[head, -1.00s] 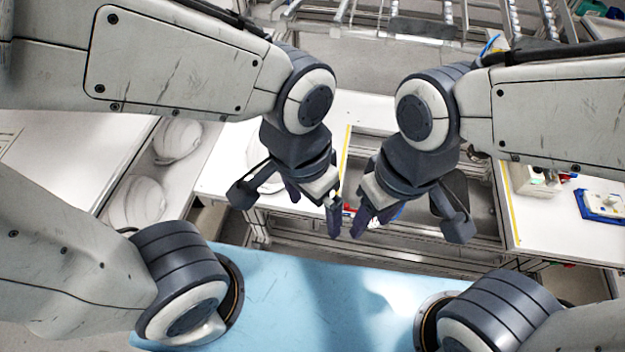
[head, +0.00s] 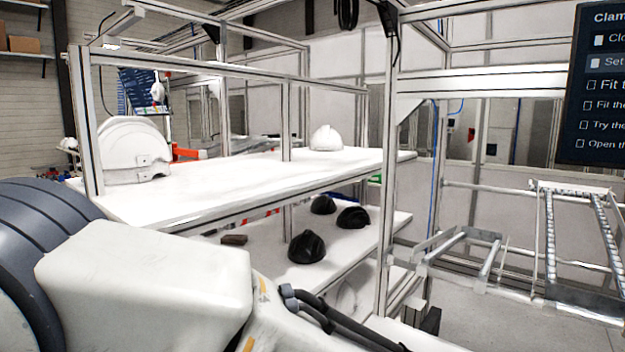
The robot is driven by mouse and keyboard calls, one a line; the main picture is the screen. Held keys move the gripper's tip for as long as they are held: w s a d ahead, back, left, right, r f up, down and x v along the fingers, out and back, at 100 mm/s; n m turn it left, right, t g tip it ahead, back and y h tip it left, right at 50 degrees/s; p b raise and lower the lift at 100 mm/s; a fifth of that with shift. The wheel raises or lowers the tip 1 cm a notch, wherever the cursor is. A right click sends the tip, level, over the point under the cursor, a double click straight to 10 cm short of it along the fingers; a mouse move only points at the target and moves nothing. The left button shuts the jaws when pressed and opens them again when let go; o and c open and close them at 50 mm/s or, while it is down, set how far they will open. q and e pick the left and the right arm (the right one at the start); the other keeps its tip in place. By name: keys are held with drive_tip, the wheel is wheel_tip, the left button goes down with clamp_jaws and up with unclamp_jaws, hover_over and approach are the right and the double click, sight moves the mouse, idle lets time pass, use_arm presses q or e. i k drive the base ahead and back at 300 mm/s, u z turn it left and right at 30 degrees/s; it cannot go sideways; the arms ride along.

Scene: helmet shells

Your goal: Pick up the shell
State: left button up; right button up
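A white helmet shell (head: 326,138) sits on the white upper shelf (head: 240,178) of a metal-framed rack, near its right end. Several black helmet shells, one of them at the front (head: 306,247), stand on the lower shelf (head: 345,255). One of my arms fills the lower left of the head view. Neither gripper shows in this view, so neither is seen at a shell.
A white rounded machine part (head: 136,150) stands at the upper shelf's left end. Metal posts (head: 389,190) frame the rack. A small brown block (head: 234,240) lies on the lower shelf. A roller rack (head: 580,245) stands at right. A dark screen (head: 600,85) hangs upper right.

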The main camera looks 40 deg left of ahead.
sight(124, 142)
drive_tip(key=k, duration=0.5)
drive_tip(key=u, duration=0.7)
drive_tip(key=i, duration=0.3)
drive_tip(key=u, duration=1.2)
